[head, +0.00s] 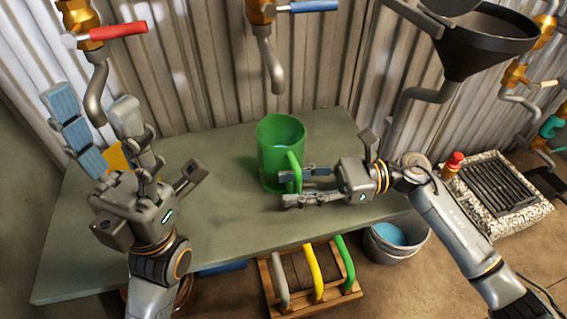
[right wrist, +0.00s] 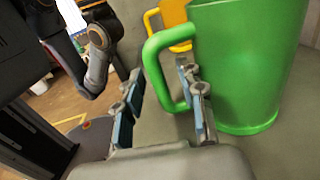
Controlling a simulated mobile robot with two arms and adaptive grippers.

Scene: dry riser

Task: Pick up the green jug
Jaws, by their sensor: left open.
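The green jug (head: 273,160) stands upright on the grey-green table, with something bluish inside. Its handle faces right in the head view. My right gripper (head: 284,189) is at the handle. In the right wrist view the jug (right wrist: 245,70) is close, and its handle (right wrist: 157,75) lies between the two spread fingers of my right gripper (right wrist: 158,98). One finger appears to be inside the handle loop; contact is not clear. My left gripper (head: 89,102) is open and empty over the table's left part, fingers pointing up and back.
A yellow jug (head: 117,157) is partly hidden behind my left gripper. Taps with red (head: 119,30) and blue (head: 314,7) levers hang above the table (head: 235,215). A crate with coloured handles (head: 315,277) and a grey bucket (head: 400,255) stand below its front edge.

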